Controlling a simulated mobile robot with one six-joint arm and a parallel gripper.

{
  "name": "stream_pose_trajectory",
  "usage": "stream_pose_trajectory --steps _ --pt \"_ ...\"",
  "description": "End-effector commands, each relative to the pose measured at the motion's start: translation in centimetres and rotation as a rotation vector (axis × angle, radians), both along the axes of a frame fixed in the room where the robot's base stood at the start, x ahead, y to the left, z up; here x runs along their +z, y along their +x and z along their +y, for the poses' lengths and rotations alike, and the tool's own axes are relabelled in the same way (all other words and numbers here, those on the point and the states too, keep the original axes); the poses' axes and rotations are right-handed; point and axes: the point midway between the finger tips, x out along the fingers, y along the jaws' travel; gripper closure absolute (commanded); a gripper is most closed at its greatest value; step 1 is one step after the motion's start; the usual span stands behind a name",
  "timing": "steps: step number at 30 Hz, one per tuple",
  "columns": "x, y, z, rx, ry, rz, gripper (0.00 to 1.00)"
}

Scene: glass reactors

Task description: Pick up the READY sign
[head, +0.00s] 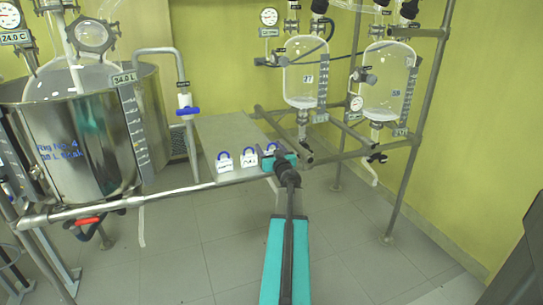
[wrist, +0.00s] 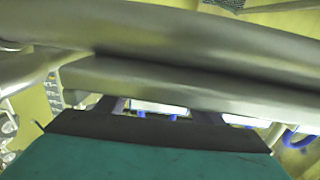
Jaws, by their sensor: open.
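Three white signs with blue loop handles stand in a row on the grey shelf: a left sign (head: 224,166), a middle sign (head: 249,161) and a right sign (head: 270,149). Their lettering is too small to read, so I cannot tell which is the READY sign. My gripper (head: 279,161) is open at the shelf's front edge, by the right sign and partly hiding it. In the wrist view, white sign parts (wrist: 160,107) and a blue handle (wrist: 297,138) show beyond the gripper, partly hidden by a pipe. Nothing is seen held.
A grey pipe rail (head: 120,204) runs along the front; a grey pipe (wrist: 190,85) crosses close in the wrist view. A steel vessel (head: 75,140) stands left. Glass reactors (head: 305,75) hang on a frame at right. The shelf (head: 225,130) behind the signs is clear.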

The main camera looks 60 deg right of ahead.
Motion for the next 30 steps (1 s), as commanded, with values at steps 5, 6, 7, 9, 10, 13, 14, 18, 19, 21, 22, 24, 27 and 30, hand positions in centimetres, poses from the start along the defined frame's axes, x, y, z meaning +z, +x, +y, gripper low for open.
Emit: stream_pose_trajectory --steps 5,6,7,9,10,13,14,18,19,21,22,24,27,30 --pt "-0.02 -0.01 0.0 0.0 0.0 0.0 0.39" --pt "-0.02 -0.02 -0.01 0.0 0.0 0.0 0.39" --pt "-0.02 -0.03 0.0 0.0 0.0 0.0 0.39" --pt "-0.02 -0.03 -0.01 0.0 0.0 0.0 0.39" --pt "-0.02 -0.03 -0.01 0.0 0.0 0.0 0.39" --pt "-0.01 -0.04 -0.02 0.0 0.0 0.0 0.39" --pt "-0.01 -0.05 -0.01 0.0 0.001 -0.001 0.39" --pt "-0.01 -0.06 -0.03 -0.001 0.001 -0.001 0.54" --pt "-0.01 -0.06 -0.03 -0.001 0.001 -0.001 0.59" --pt "-0.01 -0.06 -0.03 -0.001 0.001 -0.001 0.71" --pt "0.0 -0.06 -0.03 -0.001 0.001 -0.001 0.71" --pt "0.0 -0.06 -0.03 0.0 0.001 -0.001 0.71" --pt "0.0 -0.06 -0.03 0.0 0.001 -0.001 0.71" --pt "0.09 -0.06 -0.03 0.0 0.001 -0.001 0.71"
